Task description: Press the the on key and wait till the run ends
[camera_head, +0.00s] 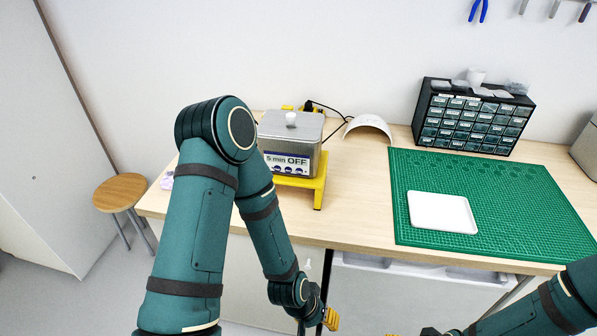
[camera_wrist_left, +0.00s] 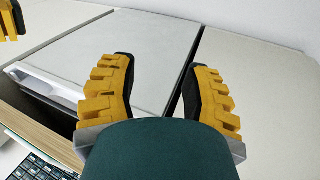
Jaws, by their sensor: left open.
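A metal box (camera_head: 291,139) with a white-knobbed lid stands on a yellow stand (camera_head: 318,185) at the back of the bench. Its front panel (camera_head: 286,161) reads "5 min" and "OFF". My left arm covers the panel's left part, and I cannot make out an on key. My left gripper (camera_head: 329,319) is low in front of the bench edge, well away from the box. In the left wrist view its yellow-padded fingers (camera_wrist_left: 160,75) are spread with nothing between them. My right gripper (camera_head: 391,334) barely shows at the bottom edge; its opening cannot be seen.
A green mat (camera_head: 535,210) with a white tray (camera_head: 442,212) lies on the right. A black drawer cabinet (camera_head: 472,118) and a pale arched piece (camera_head: 369,124) stand behind. Black cables run behind the box. A stool (camera_head: 120,192) stands left. The bench between box and mat is clear.

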